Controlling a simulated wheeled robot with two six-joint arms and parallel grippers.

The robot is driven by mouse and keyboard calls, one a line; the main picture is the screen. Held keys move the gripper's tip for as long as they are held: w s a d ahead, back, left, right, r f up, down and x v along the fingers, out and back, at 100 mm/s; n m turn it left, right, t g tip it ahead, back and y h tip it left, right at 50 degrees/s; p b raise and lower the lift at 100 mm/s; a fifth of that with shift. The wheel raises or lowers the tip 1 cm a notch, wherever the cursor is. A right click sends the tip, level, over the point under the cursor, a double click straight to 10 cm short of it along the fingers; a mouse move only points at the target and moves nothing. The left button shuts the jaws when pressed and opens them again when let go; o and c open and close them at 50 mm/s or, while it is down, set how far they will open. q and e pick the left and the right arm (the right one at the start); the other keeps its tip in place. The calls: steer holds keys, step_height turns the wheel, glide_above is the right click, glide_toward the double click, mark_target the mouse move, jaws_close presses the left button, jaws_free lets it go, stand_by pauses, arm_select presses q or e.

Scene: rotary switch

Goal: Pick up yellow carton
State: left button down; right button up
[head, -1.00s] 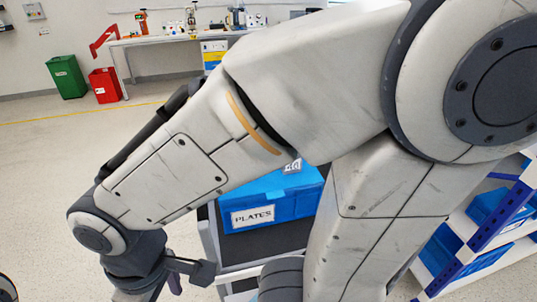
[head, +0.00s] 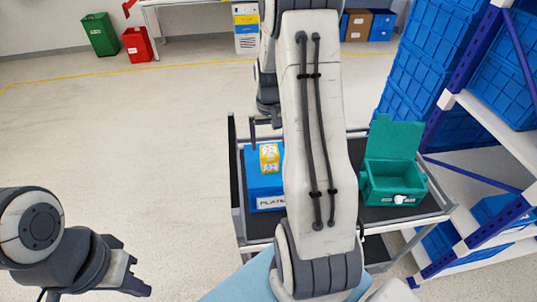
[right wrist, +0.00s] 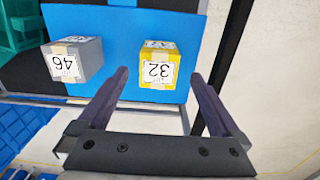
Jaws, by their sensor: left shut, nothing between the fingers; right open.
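The yellow carton (head: 269,158) sits on top of a blue box (head: 262,186) labelled PLATES on the cart. In the right wrist view the yellow carton (right wrist: 156,68) bears a label 32 and lies between the lines of my right gripper's fingers (right wrist: 159,75). My right gripper (head: 266,132) is open and empty, close to the carton on its far side in the head view, partly hidden by my arm. I cannot tell the exact gap. My left gripper (head: 140,285) is shut and empty, low at the left, away from the cart.
A grey carton (right wrist: 76,60) labelled 46 stands beside the yellow one on the blue box; my arm hides it in the head view. An open green crate (head: 393,185) stands at the cart's right. Shelves with blue crates (head: 415,70) are at right.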

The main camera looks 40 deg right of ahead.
mark_target(269, 152)
step_height(269, 152, down, 3)
steer(key=shift+r, duration=0.1)
step_height(269, 152, down, 4)
steer(key=p, duration=0.3)
steer(key=shift+f, duration=0.25)
steer(key=shift+d+f, duration=0.1)
steer(key=shift+f, duration=0.25)
steer(key=shift+c, duration=0.3)
steer(key=c, duration=1.4)
steer(key=shift+r, duration=0.15)
